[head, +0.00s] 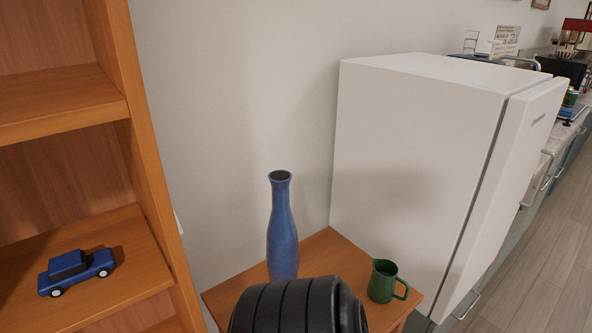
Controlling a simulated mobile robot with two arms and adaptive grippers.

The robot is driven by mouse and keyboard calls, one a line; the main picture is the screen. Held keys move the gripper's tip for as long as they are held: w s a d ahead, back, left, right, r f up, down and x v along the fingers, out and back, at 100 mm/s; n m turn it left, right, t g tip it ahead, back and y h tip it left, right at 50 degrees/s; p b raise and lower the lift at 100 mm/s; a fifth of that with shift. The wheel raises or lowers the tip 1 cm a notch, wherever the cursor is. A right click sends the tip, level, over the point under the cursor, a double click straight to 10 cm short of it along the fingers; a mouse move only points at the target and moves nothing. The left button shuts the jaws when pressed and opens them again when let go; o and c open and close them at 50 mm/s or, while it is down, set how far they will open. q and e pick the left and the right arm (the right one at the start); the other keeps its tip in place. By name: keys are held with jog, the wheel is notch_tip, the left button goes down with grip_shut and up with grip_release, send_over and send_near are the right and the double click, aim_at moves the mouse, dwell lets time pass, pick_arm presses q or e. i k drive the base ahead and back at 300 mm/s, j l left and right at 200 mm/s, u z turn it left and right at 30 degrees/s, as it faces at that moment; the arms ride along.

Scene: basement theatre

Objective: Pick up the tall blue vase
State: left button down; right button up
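The tall blue vase (282,232) stands upright on a small wooden table (329,251), near the wall. It has a narrow neck, a flared rim and a dark opening at the top. A black ribbed part, which looks like my own arm, rises from the bottom edge in front of the vase and hides its foot and part of the tabletop. No gripper fingers show in the head view, and nothing is seen holding the vase.
A green pitcher (382,281) stands on the table, right of the vase. A white fridge (415,165) stands right behind the table. A wooden shelf unit (150,150) with a blue toy car (72,269) is at left. Floor (545,270) is clear at far right.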

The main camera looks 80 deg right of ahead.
aim_at(282, 255)
jog(key=z, duration=0.4)
jog(key=l+z, duration=0.1)
jog(key=z, duration=1.2)
jog(key=i+z, duration=0.1)
jog(key=z, duration=0.75)
jog(key=l+u, duration=0.25)
jog(key=l, duration=0.5)
jog(key=l+u, duration=0.2)
jog(key=l, duration=0.5)
jog(key=k+l+u, duration=0.25)
jog(key=l, duration=0.5)
jog(key=i, duration=0.1)
